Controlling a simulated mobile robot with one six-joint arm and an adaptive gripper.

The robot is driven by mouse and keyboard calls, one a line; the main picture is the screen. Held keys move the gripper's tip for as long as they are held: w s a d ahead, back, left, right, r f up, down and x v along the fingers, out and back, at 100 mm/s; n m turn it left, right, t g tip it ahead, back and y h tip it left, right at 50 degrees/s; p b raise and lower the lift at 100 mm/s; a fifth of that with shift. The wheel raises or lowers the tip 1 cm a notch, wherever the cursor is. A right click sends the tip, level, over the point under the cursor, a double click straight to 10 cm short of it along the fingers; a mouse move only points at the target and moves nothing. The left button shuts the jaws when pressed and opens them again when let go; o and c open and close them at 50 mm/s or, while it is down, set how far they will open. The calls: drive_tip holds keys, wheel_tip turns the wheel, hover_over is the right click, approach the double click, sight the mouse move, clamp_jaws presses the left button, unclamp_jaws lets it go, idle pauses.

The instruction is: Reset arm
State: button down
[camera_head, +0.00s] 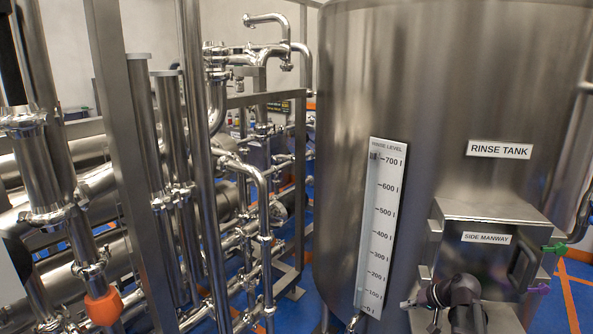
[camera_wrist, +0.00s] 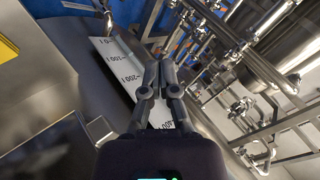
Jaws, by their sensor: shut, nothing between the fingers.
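My gripper (camera_head: 408,303) is low at the right in the head view, in front of the rinse tank (camera_head: 480,60) and beside the side manway box (camera_head: 490,262). It points left, toward the lower end of the white level scale (camera_head: 384,225). In the wrist view my gripper (camera_wrist: 160,68) has its two dark fingers together, with nothing between them. The level scale (camera_wrist: 112,55) lies behind the fingers there, tilted in the picture. Contact with the tank cannot be made out.
Steel pipes and frame posts (camera_head: 140,140) crowd the left half, one with an orange fitting (camera_head: 104,307). The manway has a dark handle (camera_head: 522,268), with green (camera_head: 555,248) and purple (camera_head: 538,289) knobs at its right. Blue floor (camera_head: 565,300) shows at the lower right.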

drive_tip(key=s+a+f+n+g+h, duration=0.1)
drive_tip(key=s+a+f+g+h, duration=0.1)
drive_tip(key=s+a, duration=0.4)
drive_tip(key=s+a+f+g+h, duration=0.3)
drive_tip(key=s+a+h, duration=0.1)
drive_tip(key=s+a, duration=0.3)
drive_tip(key=shift+s+a+n+g+h, duration=0.15)
drive_tip(key=shift+a+n+g+h, duration=0.2)
drive_tip(key=shift+a, duration=0.85)
drive_tip(key=shift+f, duration=0.1)
idle(1.2)
